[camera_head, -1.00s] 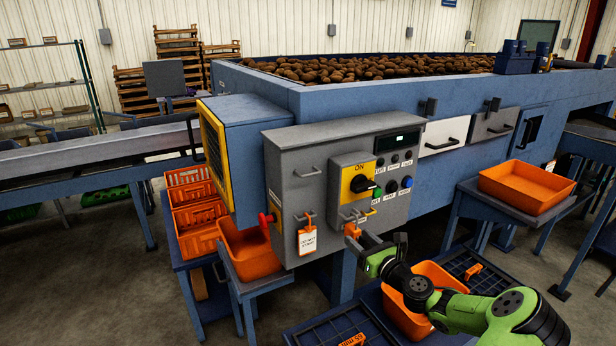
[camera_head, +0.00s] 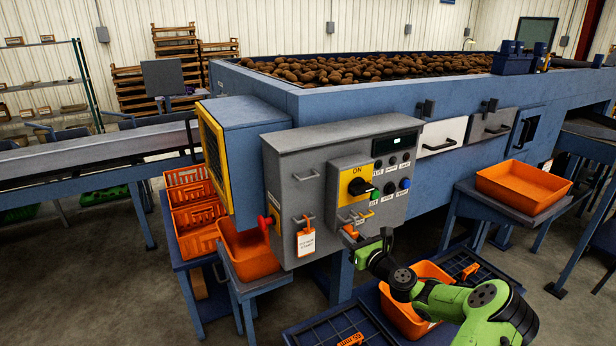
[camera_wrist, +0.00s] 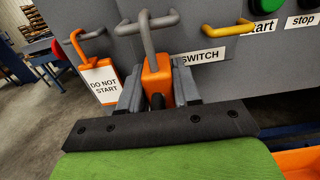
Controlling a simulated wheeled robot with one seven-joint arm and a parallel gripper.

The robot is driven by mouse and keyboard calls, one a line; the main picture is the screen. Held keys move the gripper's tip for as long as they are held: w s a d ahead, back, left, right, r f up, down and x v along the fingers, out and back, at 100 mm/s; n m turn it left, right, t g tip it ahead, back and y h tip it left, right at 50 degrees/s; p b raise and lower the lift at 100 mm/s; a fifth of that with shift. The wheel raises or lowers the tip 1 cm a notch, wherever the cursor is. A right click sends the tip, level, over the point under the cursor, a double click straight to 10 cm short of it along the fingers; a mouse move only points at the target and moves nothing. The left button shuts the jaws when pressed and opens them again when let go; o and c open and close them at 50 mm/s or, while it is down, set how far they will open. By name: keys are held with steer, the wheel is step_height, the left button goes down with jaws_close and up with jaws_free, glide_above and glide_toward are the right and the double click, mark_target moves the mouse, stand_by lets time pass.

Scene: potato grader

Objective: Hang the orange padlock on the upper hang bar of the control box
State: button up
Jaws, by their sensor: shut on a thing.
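The orange padlock (camera_wrist: 157,82) is upright between the fingers of my gripper (camera_wrist: 158,100), which is shut on its body. In the head view the padlock (camera_head: 350,231) is small, at the lower front of the grey control box (camera_head: 285,160), with my gripper (camera_head: 354,236) partly hidden behind my wrist. A grey bar (camera_head: 307,175) sits high on the box's left part.
A yellow bar (camera_wrist: 233,28) is close on the right. A rotary switch (camera_head: 360,185) and buttons are above. An orange bin (camera_head: 410,320) stands below my arm.

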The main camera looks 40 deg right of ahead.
steer(key=shift+r+p, duration=1.1)
steer(key=shift+r, duration=0.1)
steer(key=s+a, duration=0.1)
steer(key=s, duration=0.8)
steer(key=shift+p, duration=0.4)
steer(key=shift+f, duration=0.15)
